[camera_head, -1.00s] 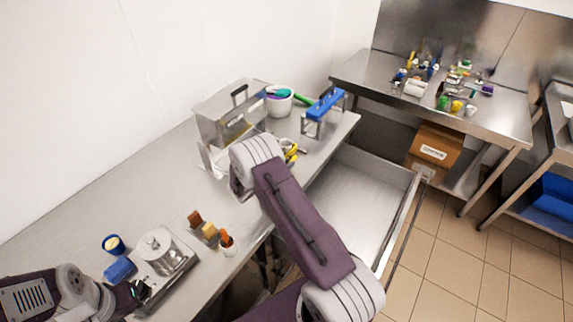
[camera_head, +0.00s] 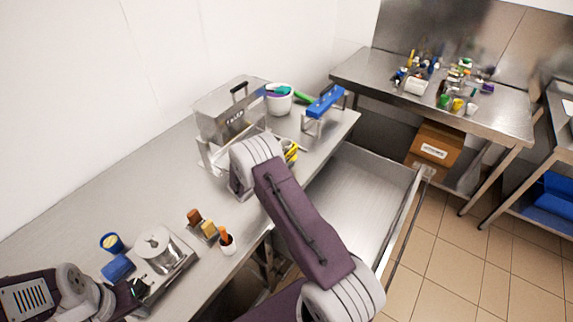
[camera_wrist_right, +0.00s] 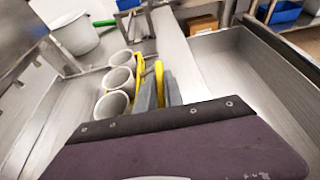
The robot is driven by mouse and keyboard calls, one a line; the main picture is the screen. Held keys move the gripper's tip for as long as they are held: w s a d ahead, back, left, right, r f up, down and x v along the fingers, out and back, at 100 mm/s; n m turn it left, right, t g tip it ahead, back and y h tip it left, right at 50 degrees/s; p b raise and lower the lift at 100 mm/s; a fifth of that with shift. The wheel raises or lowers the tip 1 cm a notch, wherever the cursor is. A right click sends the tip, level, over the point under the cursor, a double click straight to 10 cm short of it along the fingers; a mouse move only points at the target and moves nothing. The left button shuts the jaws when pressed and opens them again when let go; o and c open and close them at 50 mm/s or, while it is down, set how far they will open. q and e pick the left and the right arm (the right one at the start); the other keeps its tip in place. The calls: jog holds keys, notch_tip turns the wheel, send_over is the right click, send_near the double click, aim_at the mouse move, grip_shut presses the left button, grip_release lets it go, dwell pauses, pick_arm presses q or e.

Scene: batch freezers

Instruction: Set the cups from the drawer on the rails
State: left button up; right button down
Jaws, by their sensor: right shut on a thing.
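In the right wrist view three pale round cups stand in a row, open tops up: a near cup (camera_wrist_right: 112,104), a middle cup (camera_wrist_right: 118,78) and a far cup (camera_wrist_right: 123,58). Yellow handle-like parts (camera_wrist_right: 159,80) show just right of them. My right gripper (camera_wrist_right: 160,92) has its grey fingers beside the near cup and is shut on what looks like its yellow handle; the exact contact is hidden. In the head view my arm covers most of the cups and the right gripper (camera_head: 289,152). The drawer (camera_head: 350,195) is open and looks empty. My left gripper (camera_head: 138,291) is low left, its jaws unclear.
A steel machine (camera_head: 225,112), a white bucket (camera_head: 279,103) and a blue-topped stand (camera_head: 325,102) are at the back of the counter.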

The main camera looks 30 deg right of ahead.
jog(key=shift+f, duration=0.15)
jog(key=c, duration=1.4)
grip_release()
jog(key=shift+o, duration=0.2)
jog(key=b+v, duration=0.2)
jog(key=v, duration=0.6)
jog(key=shift+s+a, duration=0.1)
jog(key=shift+a, duration=0.05)
jog(key=shift+s+a+r, duration=0.2)
jog(key=shift+a+r, duration=0.1)
jog(key=shift+a, duration=0.05)
jog(key=shift+d, duration=0.1)
